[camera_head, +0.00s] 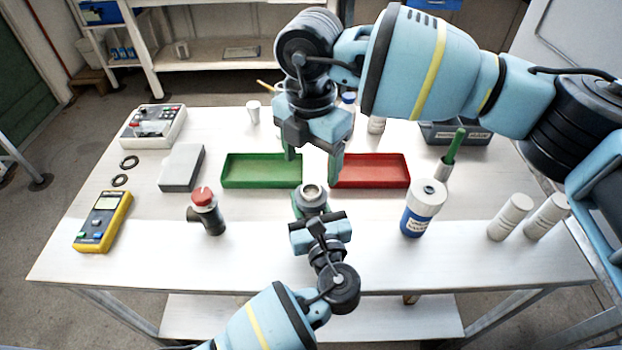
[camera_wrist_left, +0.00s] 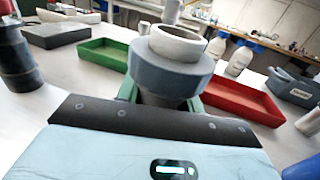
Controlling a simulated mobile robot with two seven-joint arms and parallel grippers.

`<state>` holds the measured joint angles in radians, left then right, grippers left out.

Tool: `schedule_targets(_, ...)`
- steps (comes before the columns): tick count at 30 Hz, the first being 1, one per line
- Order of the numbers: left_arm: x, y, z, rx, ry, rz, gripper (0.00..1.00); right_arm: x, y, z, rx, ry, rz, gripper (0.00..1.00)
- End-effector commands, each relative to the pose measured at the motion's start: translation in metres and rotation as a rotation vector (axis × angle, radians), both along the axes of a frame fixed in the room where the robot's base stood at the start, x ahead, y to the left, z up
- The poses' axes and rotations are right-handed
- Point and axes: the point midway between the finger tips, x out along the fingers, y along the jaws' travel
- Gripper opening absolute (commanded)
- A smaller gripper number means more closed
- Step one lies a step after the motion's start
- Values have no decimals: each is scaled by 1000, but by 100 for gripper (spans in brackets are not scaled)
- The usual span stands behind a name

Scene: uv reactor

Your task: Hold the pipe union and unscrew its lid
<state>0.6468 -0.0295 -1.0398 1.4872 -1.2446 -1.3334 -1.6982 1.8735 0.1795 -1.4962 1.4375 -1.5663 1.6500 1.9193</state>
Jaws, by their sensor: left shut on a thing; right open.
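The pipe union (camera_head: 311,190) stands upright in my left gripper (camera_head: 312,212), above the front middle of the table. In the left wrist view the pipe union (camera_wrist_left: 170,72) has a wide blue-grey collar with a paler open ring on top. The green fingers of my left gripper (camera_wrist_left: 162,100) are shut on its body below the collar. My right gripper (camera_head: 314,158) points down just above and behind the union's top in the head view, its fingers open and apart. I cannot tell the exact height gap between them.
A green tray (camera_head: 262,184) and a red tray (camera_head: 371,184) lie behind the union. A dark fitting with a red cap (camera_head: 206,212) stands to the left. A blue-and-white container (camera_head: 420,212) and white bottles (camera_head: 510,217) stand to the right. A yellow meter (camera_head: 102,222) lies far left.

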Motion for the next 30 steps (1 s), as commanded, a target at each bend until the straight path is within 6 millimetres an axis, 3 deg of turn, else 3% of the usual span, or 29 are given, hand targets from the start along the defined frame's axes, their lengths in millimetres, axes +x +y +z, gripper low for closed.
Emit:
schedule_targets(21,0,0,0,-1,0,0,0,0,1,0,1,1,1124,73)
schedule_targets(30,0,0,0,-1,0,-1,0,0,0,0,0,1,1409,73)
